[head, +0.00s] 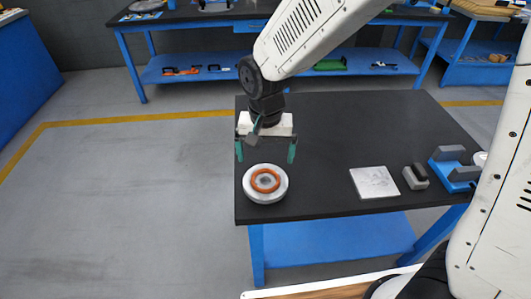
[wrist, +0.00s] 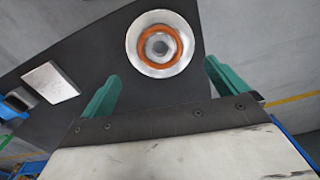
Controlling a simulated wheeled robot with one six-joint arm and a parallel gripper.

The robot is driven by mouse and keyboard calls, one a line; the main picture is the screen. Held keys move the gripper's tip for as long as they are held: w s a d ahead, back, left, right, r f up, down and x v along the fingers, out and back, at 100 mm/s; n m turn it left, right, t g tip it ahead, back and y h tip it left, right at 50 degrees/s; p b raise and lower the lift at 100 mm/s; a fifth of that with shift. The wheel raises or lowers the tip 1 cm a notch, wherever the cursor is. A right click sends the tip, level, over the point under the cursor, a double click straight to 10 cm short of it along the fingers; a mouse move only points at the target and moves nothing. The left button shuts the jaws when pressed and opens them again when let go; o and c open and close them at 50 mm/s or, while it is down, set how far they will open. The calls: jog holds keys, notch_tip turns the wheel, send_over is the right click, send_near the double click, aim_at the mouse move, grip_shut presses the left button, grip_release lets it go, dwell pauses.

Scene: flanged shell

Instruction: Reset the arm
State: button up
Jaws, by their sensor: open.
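My gripper (head: 266,152) is open and empty, with its two green fingers spread and pointing down above the left part of the black table. A round silver flanged shell (head: 249,188) with an orange ring (head: 265,180) on it sits near the table's left front corner, a little in front of and below the fingers. In the wrist view the shell (wrist: 134,38) lies beyond the gripper (wrist: 161,80), apart from both fingertips, with the orange ring around its grey centre. My white arm reaches in from the upper right.
On the black table (head: 340,130) stand a white square plate (head: 374,182), a small grey block (head: 415,176) and a blue fixture with grey parts (head: 452,165) to the right. The table's middle and back are clear. A blue bench (head: 190,66) stands behind, across open floor.

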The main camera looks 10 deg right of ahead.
jog(key=s+d+r+n, duration=0.1)
jog(key=s+d+r, duration=0.7)
jog(key=s+d, duration=0.1)
jog(key=s+d+r+t, duration=0.1)
jog(key=s+d+r, duration=0.7)
jog(key=s+d, duration=0.2)
jog(key=shift+s+d+n, duration=0.25)
jog(key=shift+d+n, duration=0.15)
jog(key=shift+d, duration=0.5)
